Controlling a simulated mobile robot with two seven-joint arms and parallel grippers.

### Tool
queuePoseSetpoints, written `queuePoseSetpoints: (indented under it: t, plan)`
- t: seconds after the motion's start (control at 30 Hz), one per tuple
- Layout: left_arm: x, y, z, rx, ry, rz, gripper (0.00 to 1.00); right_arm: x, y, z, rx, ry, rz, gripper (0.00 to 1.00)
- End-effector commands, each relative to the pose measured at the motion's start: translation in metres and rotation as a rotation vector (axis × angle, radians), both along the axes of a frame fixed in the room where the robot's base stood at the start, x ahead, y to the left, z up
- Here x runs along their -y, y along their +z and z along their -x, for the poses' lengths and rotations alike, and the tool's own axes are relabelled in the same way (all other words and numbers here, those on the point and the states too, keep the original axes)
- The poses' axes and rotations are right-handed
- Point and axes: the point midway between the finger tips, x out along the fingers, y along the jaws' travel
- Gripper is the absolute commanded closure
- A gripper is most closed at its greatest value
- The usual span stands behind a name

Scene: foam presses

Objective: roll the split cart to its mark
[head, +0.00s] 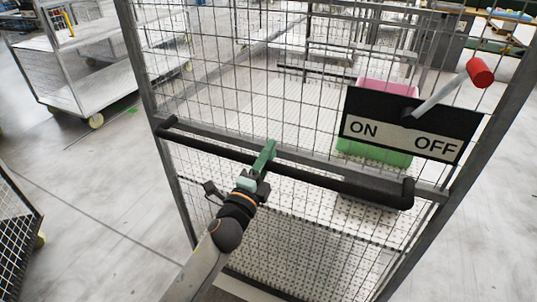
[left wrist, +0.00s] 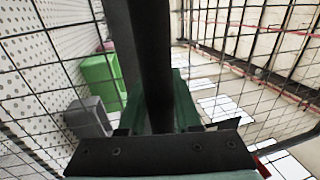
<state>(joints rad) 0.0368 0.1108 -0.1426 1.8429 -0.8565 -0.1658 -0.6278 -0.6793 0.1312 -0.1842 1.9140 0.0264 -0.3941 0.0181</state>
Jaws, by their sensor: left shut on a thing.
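The split cart (head: 155,85) stands directly in front of me, a grey steel frame with wire mesh sides. A black push handle (head: 335,184) runs across its near side. My left gripper (head: 266,157), with green fingers, is shut on the handle near its middle. In the left wrist view the dark handle bar (left wrist: 150,60) runs between the green fingers (left wrist: 160,105). A black ON/OFF plate (head: 409,128) with a red-tipped lever (head: 481,72) is on the cart's right side; the lever points up toward OFF. My right gripper is not in view.
Through the mesh I see a pink and green bin (head: 375,153); the left wrist view shows a green bin (left wrist: 103,80) and a grey one (left wrist: 88,117). Another cart (head: 75,75) stands at the left back. A mesh-sided cart (head: 15,225) is at the left edge. Pale floor (head: 95,190) between them is clear.

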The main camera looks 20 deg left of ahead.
Motion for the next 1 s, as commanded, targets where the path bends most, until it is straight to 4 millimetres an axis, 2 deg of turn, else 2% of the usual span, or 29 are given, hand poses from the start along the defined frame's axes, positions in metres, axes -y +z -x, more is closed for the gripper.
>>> queuePoseSetpoints:
  t: [0.17, 0.2, 0.47, 0.77, 0.87, 1.0]
  plan:
    - [0.0, 0.0, 0.0, 0.0, 0.0, 0.0, 1.0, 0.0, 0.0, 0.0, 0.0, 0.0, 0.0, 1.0]
    - [0.0, 0.0, 0.0, 0.0, 0.0, 0.0, 0.67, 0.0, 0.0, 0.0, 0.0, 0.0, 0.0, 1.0]
    - [0.0, 0.0, 0.0, 0.001, 0.0, 0.0, 0.38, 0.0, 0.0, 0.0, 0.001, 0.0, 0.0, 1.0]
    - [0.0, -0.001, 0.002, 0.0, 0.0, 0.0, 0.38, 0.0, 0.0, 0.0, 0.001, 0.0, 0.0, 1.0]
    - [0.0, -0.003, 0.01, -0.001, 0.0, 0.0, 0.38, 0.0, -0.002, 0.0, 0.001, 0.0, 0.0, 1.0]
    - [-0.001, -0.009, 0.032, -0.002, 0.0, 0.0, 0.38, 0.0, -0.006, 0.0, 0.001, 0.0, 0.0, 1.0]
